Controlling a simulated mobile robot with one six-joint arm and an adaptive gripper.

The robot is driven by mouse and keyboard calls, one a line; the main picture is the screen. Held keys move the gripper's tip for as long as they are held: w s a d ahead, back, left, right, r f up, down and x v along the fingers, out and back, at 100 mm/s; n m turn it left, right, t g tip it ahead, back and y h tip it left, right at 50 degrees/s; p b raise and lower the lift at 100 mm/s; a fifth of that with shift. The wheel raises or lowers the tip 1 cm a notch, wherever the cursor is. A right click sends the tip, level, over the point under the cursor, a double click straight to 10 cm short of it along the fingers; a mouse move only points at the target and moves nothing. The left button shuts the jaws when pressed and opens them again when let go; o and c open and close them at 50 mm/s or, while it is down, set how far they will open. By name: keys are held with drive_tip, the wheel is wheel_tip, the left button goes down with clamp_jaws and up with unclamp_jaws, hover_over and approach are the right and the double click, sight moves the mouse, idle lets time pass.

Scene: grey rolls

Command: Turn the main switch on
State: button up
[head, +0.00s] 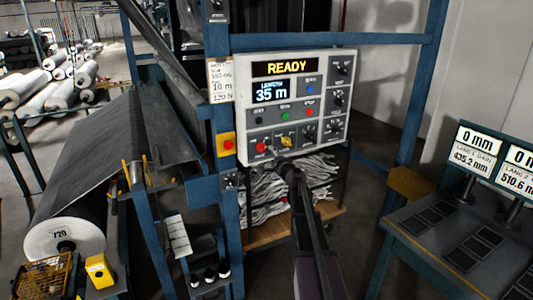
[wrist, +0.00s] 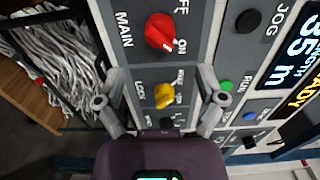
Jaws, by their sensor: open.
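The main switch is a red rotary knob (head: 261,147) at the lower left of the control panel (head: 242,100). In the wrist view the red knob (wrist: 160,32) sits beside the word MAIN, with OFF and ON marked on its other side. The red knob lies beyond the fingertips, and a yellow LOCK knob (wrist: 164,95) shows between the fingers. In the head view my gripper (head: 280,160) is just below and right of the red knob.
The panel display reads READY (head: 286,68) and a length of 35 m (head: 271,91). Green (wrist: 226,85) and blue (wrist: 249,115) buttons sit near the right finger. A red button on a yellow box (head: 226,144) is left of the panel. A blue post (head: 412,100) stands right.

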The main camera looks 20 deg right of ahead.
drive_tip(key=shift+s, duration=2.35)
drive_tip(key=s+a+f+n+g+y, duration=0.2)
drive_tip(key=s+a+f+n+g, duration=0.15)
drive_tip(key=a, duration=0.45)
drive_tip(key=s+a+f+n+g+y, duration=0.2)
drive_tip(key=s+a+f+n, duration=0.15)
drive_tip(key=a, duration=0.35)
drive_tip(key=s+a+f+n+g+y, duration=0.25)
drive_tip(key=a+n, duration=0.25)
drive_tip(key=a, duration=0.3)
drive_tip(key=s+a+f+n+g+h, duration=0.2)
drive_tip(key=s+f+n+g+h, duration=0.1)
drive_tip(key=s, duration=0.6)
drive_tip(key=s+a+f+n+g+h, duration=0.2)
drive_tip(key=s+f+g+h, duration=0.2)
drive_tip(key=s, duration=0.6)
wheel_tip(320, 180, down, 2)
drive_tip(key=g, duration=0.3)
drive_tip(key=shift+s+a+n, duration=0.2)
drive_tip(key=shift+a+n, duration=0.1)
drive_tip(key=shift+n, duration=0.1)
